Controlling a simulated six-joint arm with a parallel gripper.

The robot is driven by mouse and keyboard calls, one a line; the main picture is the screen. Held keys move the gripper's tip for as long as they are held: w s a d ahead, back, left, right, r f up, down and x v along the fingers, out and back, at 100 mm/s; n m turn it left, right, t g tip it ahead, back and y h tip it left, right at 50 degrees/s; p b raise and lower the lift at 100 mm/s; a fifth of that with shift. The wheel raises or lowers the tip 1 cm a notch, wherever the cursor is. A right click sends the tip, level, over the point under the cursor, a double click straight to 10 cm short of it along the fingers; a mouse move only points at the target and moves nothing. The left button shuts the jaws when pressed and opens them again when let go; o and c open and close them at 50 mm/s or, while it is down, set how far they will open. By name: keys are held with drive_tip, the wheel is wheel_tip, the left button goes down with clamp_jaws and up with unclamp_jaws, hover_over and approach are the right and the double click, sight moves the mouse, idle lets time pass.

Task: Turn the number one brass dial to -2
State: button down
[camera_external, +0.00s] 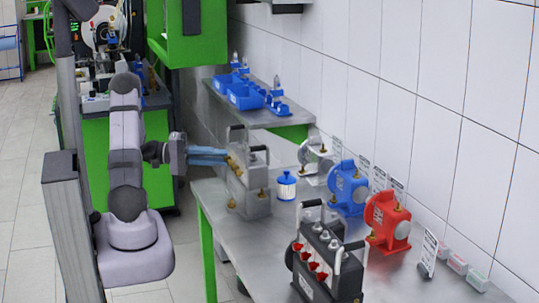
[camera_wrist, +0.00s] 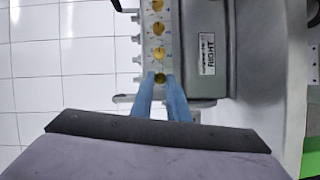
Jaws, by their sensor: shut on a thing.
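The grey metal pump unit (camera_external: 250,200) with dark carry handles stands on the bench, and its brass dials (camera_external: 234,163) show near its top left. In the wrist view several brass dials (camera_wrist: 158,54) sit in a column on a pale strip. My gripper (camera_external: 226,158) reaches the unit from the left with its blue fingers. In the wrist view the fingers (camera_wrist: 161,76) are shut around the nearest brass dial (camera_wrist: 160,78), at the bottom of the column. The fingertips partly hide that dial. Its number and setting are too small to read.
A white label (camera_wrist: 207,51) reading "RIGHT" is beside the dials. A blue-white canister (camera_external: 286,187), a blue pump (camera_external: 348,188), a red pump (camera_external: 387,220) and a black unit with red valves (camera_external: 322,262) stand on the bench (camera_external: 235,250). Blue bins (camera_external: 245,95) sit on the shelf behind.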

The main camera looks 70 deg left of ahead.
drive_tip(key=n+t+y, duration=0.2)
drive_tip(key=n, duration=0.6)
drive_tip(key=d+f+n+t+y+b, duration=0.1)
drive_tip(key=n+t+y, duration=0.1)
drive_tip(key=n, duration=0.7)
drive_tip(key=n+t+y+b, duration=0.1)
drive_tip(key=n+t+y, duration=0.1)
drive_tip(key=n, duration=0.6)
drive_tip(key=shift+d+f+n+t+y, duration=0.2)
drive_tip(key=shift+f+n+t+y, duration=0.2)
drive_tip(key=shift+y, duration=0.5)
drive_tip(key=shift+r, duration=0.15)
drive_tip(key=c, duration=1.7)
unclamp_jaws()
drive_tip(key=shift+s, duration=0.1)
drive_tip(key=shift+b+v, duration=1.5)
drive_tip(key=shift+v, duration=2.4)
